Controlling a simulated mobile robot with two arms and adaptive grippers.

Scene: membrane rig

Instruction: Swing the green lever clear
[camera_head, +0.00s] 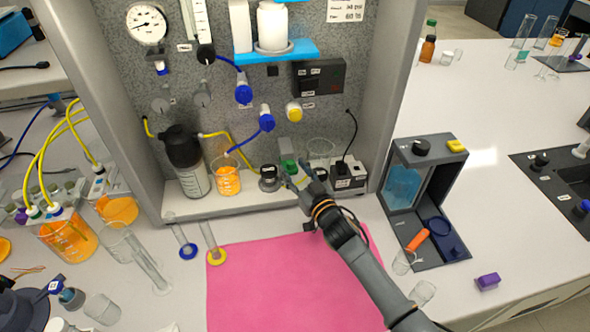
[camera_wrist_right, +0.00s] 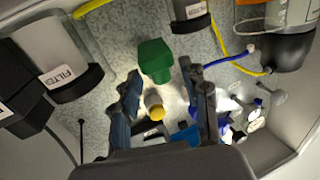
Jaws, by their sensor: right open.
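The green lever (camera_head: 288,164) is a small green block low on the back panel of the rig, between a dark-capped round fitting and a glass beaker. In the wrist view the green lever (camera_wrist_right: 155,60) shows up close, beyond and between my fingertips. My right gripper (camera_head: 296,183) reaches in from the lower right, just in front of the lever. Its two fingers (camera_wrist_right: 160,72) are spread, with nothing visibly held. I cannot tell whether a finger touches the lever. My left gripper is not in view.
Left of the lever stand an orange-filled beaker (camera_head: 228,181) and a dark-capped bottle (camera_head: 190,165). A glass beaker (camera_head: 321,152) and a black-and-white box (camera_head: 348,178) stand right. A yellow knob (camera_head: 293,112) sits above. The pink mat (camera_head: 262,290) in front is mostly clear.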

